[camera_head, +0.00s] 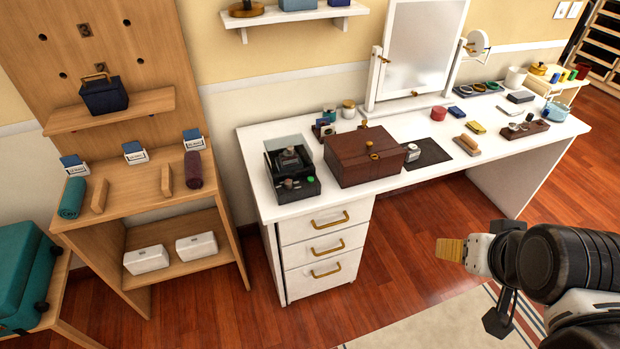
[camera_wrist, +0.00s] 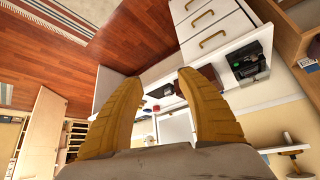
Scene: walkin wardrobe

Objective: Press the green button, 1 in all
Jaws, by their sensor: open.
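A black box-shaped device (camera_head: 292,172) with a clear raised lid stands on the left end of the white dressing table (camera_head: 262,203). A small green button (camera_head: 288,183) shows on its front part, with a reddish spot beside it. My gripper (camera_head: 450,250) is in front of the table, right of the drawers and well apart from the device. In the wrist view its two yellow fingers (camera_wrist: 157,100) are spread, with nothing between them.
A brown wooden box (camera_head: 365,158) stands just right of the device. A mirror (camera_head: 420,48) and several small items fill the table's right part. A wooden shelf unit (camera_head: 150,190) stands at the left. The floor before the drawers is clear.

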